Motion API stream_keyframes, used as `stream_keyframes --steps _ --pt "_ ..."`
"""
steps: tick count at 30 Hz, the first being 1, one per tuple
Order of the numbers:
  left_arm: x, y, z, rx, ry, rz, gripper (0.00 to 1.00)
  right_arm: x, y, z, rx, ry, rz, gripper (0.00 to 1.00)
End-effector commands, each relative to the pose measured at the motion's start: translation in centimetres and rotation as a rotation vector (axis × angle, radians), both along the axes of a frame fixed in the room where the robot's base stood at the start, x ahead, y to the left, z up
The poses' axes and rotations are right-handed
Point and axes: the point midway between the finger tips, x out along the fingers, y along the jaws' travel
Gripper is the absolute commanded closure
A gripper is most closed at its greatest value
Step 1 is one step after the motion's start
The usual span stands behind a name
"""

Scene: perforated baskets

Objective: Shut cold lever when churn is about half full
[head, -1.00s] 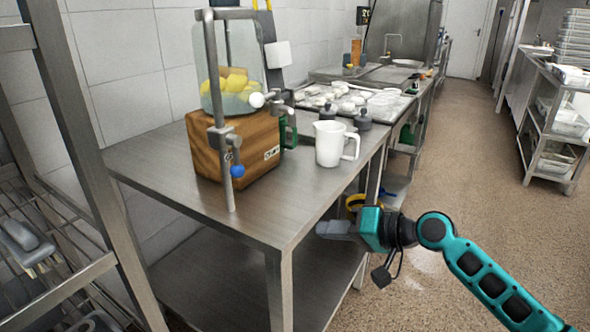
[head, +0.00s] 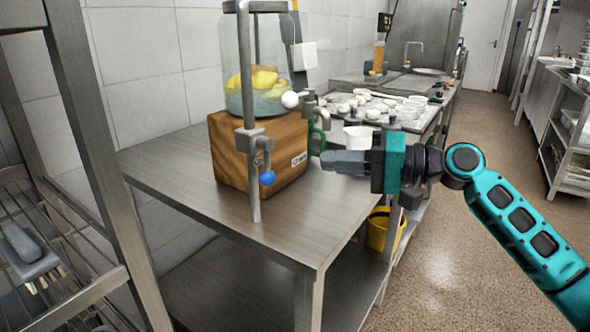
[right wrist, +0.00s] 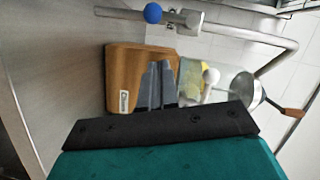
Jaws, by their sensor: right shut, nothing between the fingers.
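A lever with a blue ball knob (head: 267,178) sits low on the grey upright pipe (head: 252,205) in front of the wooden box; the knob also shows at the top of the right wrist view (right wrist: 153,13). A glass jar (head: 240,55) with yellow fruit low inside stands on the box under the pipe's bent top. It is the likeliest churn, but its liquid level is unclear. A white ball knob (head: 290,99) is by the jar's lower right. My right gripper (head: 330,160) is shut and empty, right of the box and apart from the blue knob. My left gripper is out of view.
The wooden box (head: 235,150) stands on a steel table (head: 285,215). A white jug (head: 358,136) is partly hidden behind my right gripper. Trays of pale items (head: 370,108) lie farther back. A steel rack post (head: 95,150) is at the left. The table's front is clear.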

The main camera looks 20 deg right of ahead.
Motion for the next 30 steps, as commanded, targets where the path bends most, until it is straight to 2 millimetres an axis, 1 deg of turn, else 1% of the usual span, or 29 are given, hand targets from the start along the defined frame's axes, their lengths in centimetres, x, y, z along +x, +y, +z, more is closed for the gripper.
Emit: stream_keyframes --steps 1,5,9,12,17,30 --pt "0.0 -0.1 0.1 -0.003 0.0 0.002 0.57 0.6 1.0 0.1 0.003 -0.003 0.003 1.0" --pt "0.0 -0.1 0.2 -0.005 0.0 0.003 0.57 2.2 3.2 -0.1 0.003 -0.003 0.003 1.0" --pt "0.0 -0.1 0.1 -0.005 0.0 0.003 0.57 1.9 5.2 -1.0 -0.001 0.0 0.003 1.0" --pt "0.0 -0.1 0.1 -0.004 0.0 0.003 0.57 1.8 6.2 -1.3 -0.001 0.001 0.001 1.0" --pt "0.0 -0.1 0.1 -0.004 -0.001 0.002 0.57 1.6 6.9 -1.5 -0.001 -0.001 0.0 1.0" --pt "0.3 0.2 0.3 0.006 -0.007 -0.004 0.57 1.6 7.0 -1.5 0.008 0.006 0.0 1.0"
